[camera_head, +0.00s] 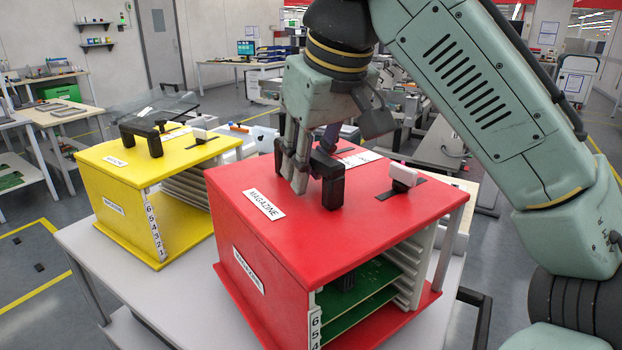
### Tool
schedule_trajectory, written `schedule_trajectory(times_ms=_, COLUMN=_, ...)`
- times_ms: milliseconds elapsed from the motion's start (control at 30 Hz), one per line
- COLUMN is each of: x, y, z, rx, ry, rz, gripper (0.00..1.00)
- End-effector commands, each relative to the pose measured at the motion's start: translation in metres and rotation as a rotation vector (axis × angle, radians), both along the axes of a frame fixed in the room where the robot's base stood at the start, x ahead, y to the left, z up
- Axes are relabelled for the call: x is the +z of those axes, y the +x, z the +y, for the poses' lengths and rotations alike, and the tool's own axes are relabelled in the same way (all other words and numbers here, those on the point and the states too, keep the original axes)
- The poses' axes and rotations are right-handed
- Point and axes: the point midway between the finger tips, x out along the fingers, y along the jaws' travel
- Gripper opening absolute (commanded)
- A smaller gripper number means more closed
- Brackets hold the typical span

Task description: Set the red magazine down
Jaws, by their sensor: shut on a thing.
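The red magazine (235,235) is a box with a red top and base, an open side with slots, and green boards inside. A label reading MAGAZINE is on its top. It is over the grey trolley top (120,265) in the middle of the view; I cannot tell whether its base touches the surface. My gripper (300,170) is shut on the black handle (333,180) on its top, coming down from above. The gripper hides part of the handle.
A yellow magazine (110,195) with a black handle stands on the same trolley to the left, close to the red one. Free trolley surface shows at the front left. Workbenches (62,112) stand further back at the left. A dark trolley handle (480,310) shows at the right.

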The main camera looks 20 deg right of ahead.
Motion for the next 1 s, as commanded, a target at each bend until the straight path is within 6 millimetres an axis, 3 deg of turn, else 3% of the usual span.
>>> schedule_trajectory(times_ms=200, x=0.001, y=0.028, z=-0.007, rx=0.000, ry=0.001, rz=-0.007, gripper=0.00)
schedule_trajectory(times_ms=700, x=-0.001, y=0.050, z=-0.012, rx=-0.001, ry=0.000, rz=-0.007, gripper=0.00)
schedule_trajectory(times_ms=1000, x=-0.031, y=0.049, z=-0.012, rx=-0.001, ry=-0.001, rz=-0.009, gripper=0.00)
